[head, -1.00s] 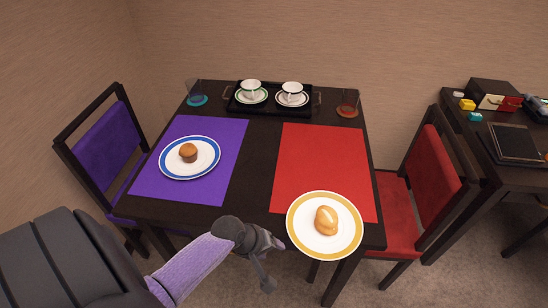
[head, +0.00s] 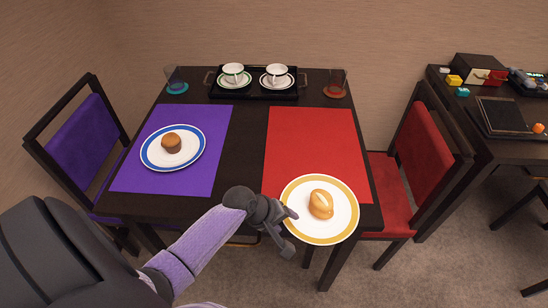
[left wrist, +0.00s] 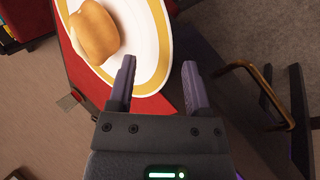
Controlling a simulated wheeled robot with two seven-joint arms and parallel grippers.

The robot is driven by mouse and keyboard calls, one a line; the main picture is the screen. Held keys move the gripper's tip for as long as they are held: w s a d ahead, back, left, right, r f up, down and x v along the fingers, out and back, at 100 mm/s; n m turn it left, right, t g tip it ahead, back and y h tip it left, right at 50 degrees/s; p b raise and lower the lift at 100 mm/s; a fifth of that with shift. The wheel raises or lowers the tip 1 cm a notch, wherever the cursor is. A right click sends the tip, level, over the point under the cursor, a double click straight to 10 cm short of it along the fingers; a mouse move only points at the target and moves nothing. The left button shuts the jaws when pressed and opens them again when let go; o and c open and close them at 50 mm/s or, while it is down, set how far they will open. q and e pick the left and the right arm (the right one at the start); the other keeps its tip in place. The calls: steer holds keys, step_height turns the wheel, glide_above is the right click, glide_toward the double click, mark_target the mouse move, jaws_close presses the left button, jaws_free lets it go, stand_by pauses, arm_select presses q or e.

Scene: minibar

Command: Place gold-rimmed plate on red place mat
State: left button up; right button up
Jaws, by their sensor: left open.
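The gold-rimmed plate (head: 335,228), white with a bread roll (head: 321,204) on it, lies at the table's near edge. Its far part covers the near edge of the red place mat (head: 315,140); its near part sticks out past the table edge. My left gripper (head: 288,231) is at the plate's left rim, with its fingers apart. In the left wrist view the open fingers (left wrist: 158,82) point at the gold rim (left wrist: 163,50), and the left finger overlaps the plate in the picture. I cannot tell whether they touch it. My right gripper is not in view.
A purple mat (head: 200,185) holds a blue-rimmed plate (head: 190,160) with a muffin. A black tray (head: 255,92) with two cups stands at the back, between two glasses. A red chair (head: 425,155) is at the right, a purple chair (head: 80,140) at the left. Most of the red mat is clear.

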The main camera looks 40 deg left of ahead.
mark_target(292, 225)
arm_select(q)
steer(key=shift+b+x, duration=0.7)
steer(key=shift+x, duration=1.05)
jaws_close()
